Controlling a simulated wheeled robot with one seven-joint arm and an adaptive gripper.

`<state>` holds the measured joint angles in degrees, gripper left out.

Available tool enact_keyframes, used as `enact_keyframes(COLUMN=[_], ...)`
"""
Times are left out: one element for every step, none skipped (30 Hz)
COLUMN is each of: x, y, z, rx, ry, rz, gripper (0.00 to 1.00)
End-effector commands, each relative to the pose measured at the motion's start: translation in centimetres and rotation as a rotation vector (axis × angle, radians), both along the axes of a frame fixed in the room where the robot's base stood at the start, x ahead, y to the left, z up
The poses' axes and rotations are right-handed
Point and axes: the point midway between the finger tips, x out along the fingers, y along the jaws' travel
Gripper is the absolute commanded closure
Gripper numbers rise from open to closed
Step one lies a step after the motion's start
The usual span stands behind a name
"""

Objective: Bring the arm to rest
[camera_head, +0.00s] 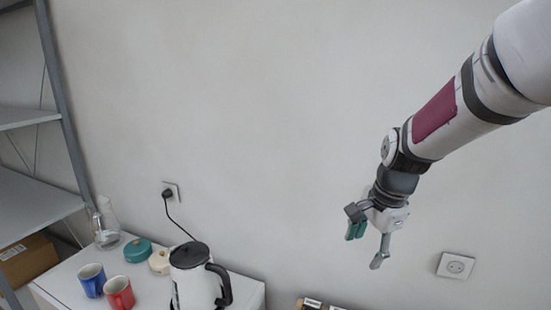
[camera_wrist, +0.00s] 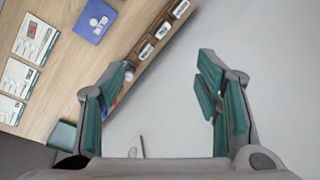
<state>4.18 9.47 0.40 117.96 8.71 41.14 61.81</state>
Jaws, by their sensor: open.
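My arm (camera_head: 438,114) reaches in from the upper right of the head view and hangs in front of the bare wall. My gripper (camera_head: 366,244) is at its end, pointing down, with its fingers spread apart and nothing between them. In the wrist view my gripper (camera_wrist: 165,95) also shows open, its green finger pads well apart. Past the pads lie the edge of a wooden surface and a pale area. The gripper touches nothing that I can see.
A white counter (camera_head: 70,273) at lower left holds a kettle (camera_head: 195,282), a blue mug (camera_head: 92,280), a red mug (camera_head: 119,293) and a glass carafe (camera_head: 106,228). Shelving (camera_head: 38,196) stands far left. The wooden surface (camera_wrist: 95,65) bears cards and a row of labelled compartments (camera_wrist: 147,51).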

Motion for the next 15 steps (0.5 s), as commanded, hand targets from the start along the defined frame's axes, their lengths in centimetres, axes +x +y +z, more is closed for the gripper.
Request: enact_keyframes(x=[-1.2, -1.9, -2.8, -3.5, -4.1, -5.1, -5.9, -6.6, -7.6, -8.3, -9.1, -10.1, -10.9, -11.6, -12.6], y=[0.2, 0.2, 0.3, 0.4, 0.5, 0.5, 0.6, 0.7, 0.7, 0.7, 0.8, 0.8, 0.8, 0.9, 0.9], z=[1.6, 2.3, 3.2, 3.9, 4.5, 5.3, 5.9, 6.4, 7.1, 7.5, 8.0, 8.5, 8.9, 9.2, 9.7], rx=[-0.018, -0.030, -0.047, -0.061, -0.074, -0.091, -0.104, -0.118, -0.139, -0.154, -0.169, -0.190, -0.205, -0.221, -0.244], ry=[-0.026, -0.037, -0.053, -0.065, -0.077, -0.090, -0.102, -0.113, -0.128, -0.139, -0.148, -0.161, -0.171, -0.182, -0.195], rz=[0.061, 0.099, 0.151, 0.191, 0.229, 0.279, 0.318, 0.356, 0.405, 0.443, 0.480, 0.530, 0.567, 0.604, 0.652], gripper=[0.42, 0.42, 0.42, 0.42, 0.42, 0.42, 0.42, 0.42, 0.42, 0.42, 0.42, 0.42, 0.42, 0.42, 0.42])
